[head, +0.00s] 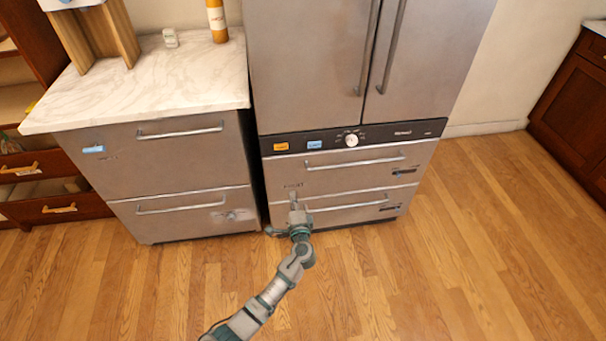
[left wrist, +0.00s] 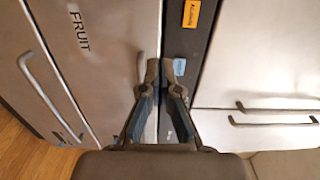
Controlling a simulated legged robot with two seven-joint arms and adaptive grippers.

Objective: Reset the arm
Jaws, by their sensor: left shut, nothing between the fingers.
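My left arm reaches up from the bottom of the head view. Its gripper (head: 296,208) is in front of the lower drawers of the tall grey fridge unit (head: 310,60). In the left wrist view the left gripper (left wrist: 162,68) has its fingertips close together and nothing shows between them. Behind it there are grey drawer fronts and a dark control strip (left wrist: 186,70). I cannot tell whether the fingertips touch the drawer front. My right gripper does not show.
A grey two-drawer unit (head: 180,165) with a marble top (head: 120,97) stands to the left, its drawers shut. Wooden drawers (head: 55,208) at the far left stand open. A dark wooden cabinet (head: 575,100) is at the right. The wooden floor (head: 470,260) is clear.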

